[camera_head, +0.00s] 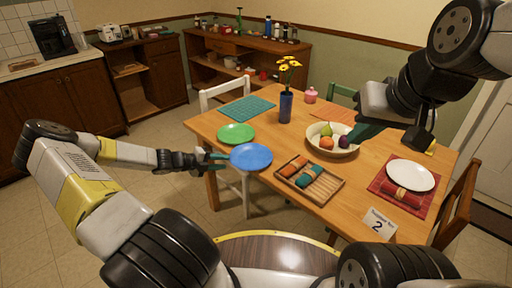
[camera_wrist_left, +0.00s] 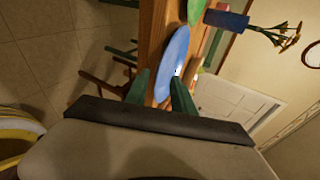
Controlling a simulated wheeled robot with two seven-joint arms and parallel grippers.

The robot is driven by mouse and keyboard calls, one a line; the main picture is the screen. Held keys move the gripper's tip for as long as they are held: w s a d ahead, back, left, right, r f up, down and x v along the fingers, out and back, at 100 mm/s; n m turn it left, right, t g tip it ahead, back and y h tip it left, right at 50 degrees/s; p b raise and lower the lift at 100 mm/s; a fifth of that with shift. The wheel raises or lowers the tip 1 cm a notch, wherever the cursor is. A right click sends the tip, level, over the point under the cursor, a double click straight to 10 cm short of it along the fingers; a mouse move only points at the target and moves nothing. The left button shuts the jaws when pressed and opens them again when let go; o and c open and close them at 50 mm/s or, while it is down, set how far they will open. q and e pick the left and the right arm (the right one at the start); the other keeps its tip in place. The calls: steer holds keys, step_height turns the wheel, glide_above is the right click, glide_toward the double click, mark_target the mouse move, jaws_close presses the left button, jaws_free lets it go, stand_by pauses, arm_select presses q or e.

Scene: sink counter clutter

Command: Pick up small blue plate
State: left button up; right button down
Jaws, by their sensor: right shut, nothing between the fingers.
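The small blue plate (camera_head: 251,157) lies flat at the near left edge of the wooden table, its left rim close to the table edge. In the left wrist view the blue plate (camera_wrist_left: 174,52) is seen at a slant ahead of the fingers. My left gripper (camera_head: 222,157) is at the plate's left rim. Its green fingers (camera_wrist_left: 161,82) are apart, with the rim in line with the gap; I cannot tell if the rim is between them. My right gripper (camera_head: 356,138) is shut and empty, above the right side of the fruit bowl (camera_head: 343,152).
A green plate (camera_head: 236,133) lies just behind the blue plate. A wooden tray (camera_head: 296,188) with rolled napkins is to its right. A blue vase (camera_head: 285,108) with yellow flowers stands farther back. A white plate (camera_head: 410,175) and number card (camera_head: 377,225) are at the right.

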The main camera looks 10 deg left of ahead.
arm_select(q)
steer(key=x, duration=0.4)
steer(key=shift+d+f, duration=0.1)
steer(key=shift+f, duration=0.05)
steer(key=shift+c, duration=0.4)
jaws_close()
stand_by(0.9)
